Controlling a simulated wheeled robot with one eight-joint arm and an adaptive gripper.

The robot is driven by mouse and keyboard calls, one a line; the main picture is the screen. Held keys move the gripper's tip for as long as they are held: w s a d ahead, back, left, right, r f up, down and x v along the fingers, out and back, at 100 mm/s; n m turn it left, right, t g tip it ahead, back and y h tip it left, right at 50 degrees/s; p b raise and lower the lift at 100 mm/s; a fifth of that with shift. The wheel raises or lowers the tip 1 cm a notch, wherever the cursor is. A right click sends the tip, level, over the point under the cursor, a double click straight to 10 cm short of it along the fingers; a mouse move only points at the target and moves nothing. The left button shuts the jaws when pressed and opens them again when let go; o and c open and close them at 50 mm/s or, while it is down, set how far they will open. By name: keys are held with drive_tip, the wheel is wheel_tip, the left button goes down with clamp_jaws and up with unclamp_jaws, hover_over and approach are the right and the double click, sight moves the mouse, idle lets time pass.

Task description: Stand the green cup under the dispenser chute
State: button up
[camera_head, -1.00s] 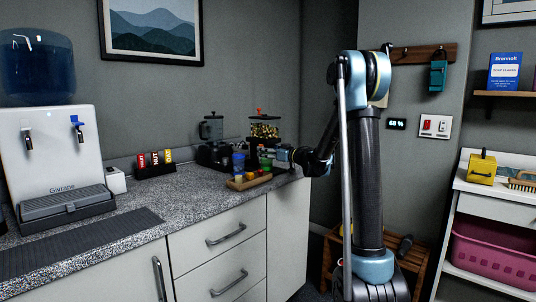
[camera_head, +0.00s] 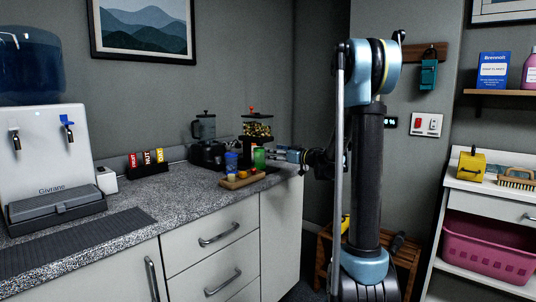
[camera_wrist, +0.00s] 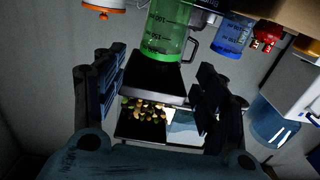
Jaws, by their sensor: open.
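The green cup (camera_head: 259,158) stands at the front right of the dispenser (camera_head: 257,128), which has a clear hopper of coloured bits and a red knob. In the wrist view, which is upside down, the green cup (camera_wrist: 163,35) is translucent with dark measuring marks and a handle. Its rim lies close to the dispenser's black body (camera_wrist: 150,75), which seems to sit just above it. The chute mouth is hard to make out. My gripper (camera_wrist: 155,82) is open and empty, fingers spread, with the cup ahead of the tips. My gripper (camera_head: 284,155) is right of the cup.
Packets (camera_head: 147,160) and a water cooler (camera_head: 45,150) are further left.

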drive_tip(key=s+d+r+m+t+h, duration=0.2)
drive_tip(key=d+r+m+t+h, duration=0.15)
drive_tip(key=d, duration=0.35)
drive_tip(key=s+d+r+m+t+h, duration=0.1)
drive_tip(key=d+r+m+t+h, duration=0.3)
drive_tip(key=d, duration=0.3)
drive_tip(key=s+d+f+m+g+h, duration=0.2)
drive_tip(key=s+d+f+m+h, duration=0.25)
drive_tip(key=s+d+h, duration=0.45)
drive_tip(key=s+d+f+m+g+h, duration=0.1)
drive_tip(key=s+d+f+g, duration=0.1)
drive_tip(key=s+f+g, duration=0.4)
drive_tip(key=s+d+f+g+h, duration=0.1)
drive_tip(key=s+d+f, duration=0.1)
drive_tip(key=s+f, duration=0.65)
drive_tip(key=s+a+f+n+g+y, duration=0.1)
drive_tip(key=s+a+f+g, duration=0.1)
drive_tip(key=s, duration=0.5)
drive_tip(key=s+a+f+g+y, duration=0.1)
drive_tip(key=s+a+f+g, duration=0.1)
drive_tip(key=s+f, duration=0.3)
drive_tip(key=s+a+f+n+g+y, duration=0.1)
drive_tip(key=s+a+f+g+y, duration=0.1)
drive_tip(key=s, duration=0.6)
wheel_tip(320, 180, down, 2)
drive_tip(key=shift+s+a+f+n+g, duration=0.1)
drive_tip(key=shift+s+a+n+g, duration=0.25)
drive_tip(key=shift+g, duration=0.2)
drive_tip(key=shift+w, duration=0.1)
